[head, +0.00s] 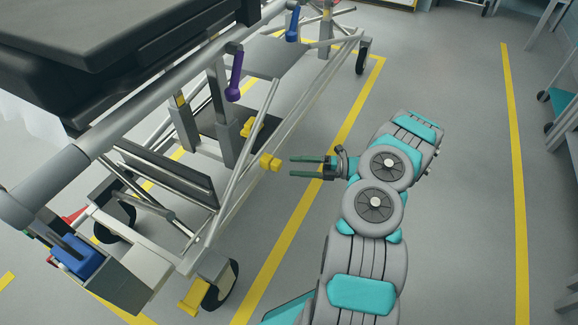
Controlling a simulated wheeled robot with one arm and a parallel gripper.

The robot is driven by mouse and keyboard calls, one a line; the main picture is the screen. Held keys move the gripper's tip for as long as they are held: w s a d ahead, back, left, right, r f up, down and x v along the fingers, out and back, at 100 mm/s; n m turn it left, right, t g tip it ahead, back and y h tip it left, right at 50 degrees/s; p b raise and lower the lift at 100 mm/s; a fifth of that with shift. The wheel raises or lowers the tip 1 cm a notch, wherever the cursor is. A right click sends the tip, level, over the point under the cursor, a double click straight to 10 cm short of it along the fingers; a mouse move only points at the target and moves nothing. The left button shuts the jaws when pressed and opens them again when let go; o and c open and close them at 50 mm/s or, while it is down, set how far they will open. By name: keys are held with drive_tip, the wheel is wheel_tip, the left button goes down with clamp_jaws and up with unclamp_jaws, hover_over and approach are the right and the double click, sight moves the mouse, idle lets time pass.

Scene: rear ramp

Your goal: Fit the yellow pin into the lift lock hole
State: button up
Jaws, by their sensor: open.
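A yellow piece (271,162), which looks like the yellow pin, shows at the side rail of the wheeled bed's lower frame (233,205). I cannot tell whether it sits in the rail or only appears in front of it. My gripper (292,166) is just to its right, its two dark green fingers spread and pointing left towards it. A small gap shows between the fingertips and the yellow piece, and nothing is between the fingers. Another yellow fitting (251,127) is further in under the bed. I cannot make out the lift lock hole.
The bed's dark top (95,40) and grey side tube (110,125) overhang the left. A purple handle (235,75) hangs above the frame. A yellow pedal (194,296) is by the near wheel (222,285). The floor (450,200) at right is open, with a blue-shelved cart (565,110) beyond.

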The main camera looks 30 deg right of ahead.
drive_tip(key=v, duration=0.4)
idle(0.5)
drive_tip(key=s+a+r+n+g, duration=0.3)
drive_tip(key=a+r+n+g, duration=0.6)
drive_tip(key=a+r+n, duration=0.8)
drive_tip(key=s+a+r+n+g+h, duration=0.2)
drive_tip(key=s+a+r+n+h, duration=0.1)
drive_tip(key=s+a+n, duration=0.15)
drive_tip(key=s+a+r+n+g+h, duration=0.2)
drive_tip(key=s+a+r+n+h, duration=0.15)
drive_tip(key=s, duration=0.25)
drive_tip(key=s+d+r+n+t+h, duration=0.1)
drive_tip(key=s+n+h, duration=0.3)
drive_tip(key=s+n, duration=0.4)
drive_tip(key=s+d+r+n+t+h, duration=0.1)
drive_tip(key=s+d+n+h, duration=0.2)
drive_tip(key=s+n+h, duration=0.2)
drive_tip(key=s+n, duration=0.3)
drive_tip(key=s, duration=0.3)
drive_tip(key=shift+s+d+r+n, duration=0.15)
drive_tip(key=shift+s+d+n, duration=0.15)
drive_tip(key=shift+s+n, duration=0.1)
